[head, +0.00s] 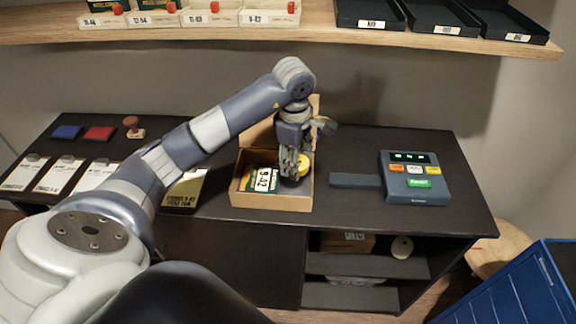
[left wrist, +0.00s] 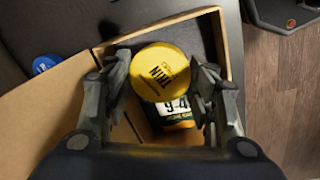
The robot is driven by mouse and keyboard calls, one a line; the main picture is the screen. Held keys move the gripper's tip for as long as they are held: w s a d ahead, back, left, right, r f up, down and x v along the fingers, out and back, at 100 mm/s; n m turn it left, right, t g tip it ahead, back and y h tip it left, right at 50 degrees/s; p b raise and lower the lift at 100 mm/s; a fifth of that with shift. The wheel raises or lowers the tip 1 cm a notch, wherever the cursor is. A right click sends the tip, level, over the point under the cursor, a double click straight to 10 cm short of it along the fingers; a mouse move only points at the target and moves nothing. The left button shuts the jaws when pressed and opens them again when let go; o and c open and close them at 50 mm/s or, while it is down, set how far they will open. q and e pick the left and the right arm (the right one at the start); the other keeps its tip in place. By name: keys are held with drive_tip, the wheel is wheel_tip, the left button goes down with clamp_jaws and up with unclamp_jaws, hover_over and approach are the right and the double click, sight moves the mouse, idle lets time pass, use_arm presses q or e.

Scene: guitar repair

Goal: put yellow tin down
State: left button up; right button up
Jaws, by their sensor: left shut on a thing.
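The yellow tin (left wrist: 160,72) is round, with dark lettering on its lid. My left gripper (left wrist: 160,88) is shut on it, one finger on each side. In the head view the tin (head: 304,163) shows beside the fingers of my left gripper (head: 292,168), at the right part of an open cardboard box (head: 270,201). The tin is over or inside the box; I cannot tell whether it touches the bottom. A green and white pack (head: 262,180) marked 9-42 stands in the left part of the box. My right gripper is in neither view.
A grey device (head: 414,192) with a screen and coloured buttons stands to the right of the box. Several papers lie at the left, with a red pad (head: 99,133), a blue pad (head: 67,131) and a stamp (head: 132,126). A shelf (head: 330,36) with bins runs above.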

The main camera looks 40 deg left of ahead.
sight(296, 184)
use_arm(q)
wheel_tip(296, 184, down, 3)
wheel_tip(296, 184, down, 3)
drive_tip(key=shift+f+p, duration=0.1)
drive_tip(key=shift+p, duration=0.6)
drive_tip(key=shift+f, duration=0.3)
drive_tip(key=o, duration=0.7)
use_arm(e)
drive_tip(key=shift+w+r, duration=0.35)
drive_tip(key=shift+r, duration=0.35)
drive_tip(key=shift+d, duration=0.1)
